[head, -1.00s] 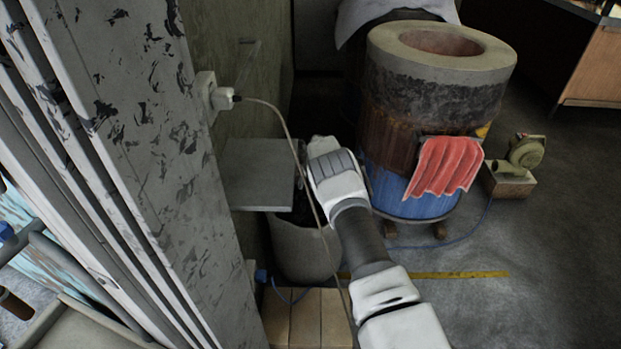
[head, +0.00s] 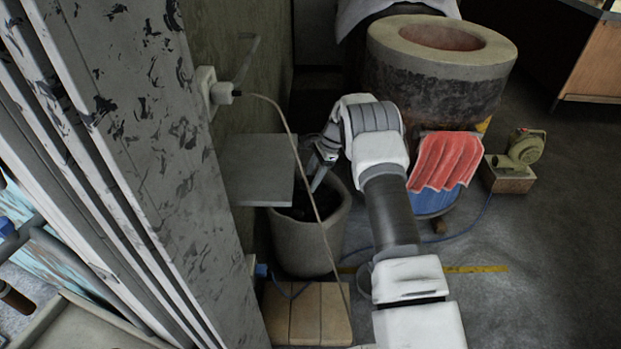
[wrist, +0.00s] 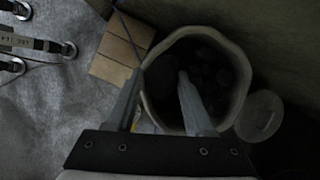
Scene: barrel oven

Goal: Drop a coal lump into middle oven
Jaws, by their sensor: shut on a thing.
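The middle oven, a barrel oven (head: 432,90) with a pale ring-shaped top and a round opening, stands behind my arm at upper right in the head view. A pale bin (head: 305,243) with dark coal in it stands left of it; the bin (wrist: 240,75) also shows from above in the wrist view, with coal lumps (wrist: 208,72) inside. My gripper (head: 316,187) points down at the bin's mouth. In the wrist view its fingers (wrist: 160,76) are apart, with a dark coal lump between the tips, hard to tell from the dark bin behind.
A grey shelf (head: 258,168) juts out left of the bin, and a cable (head: 292,135) hangs from a wall plug.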

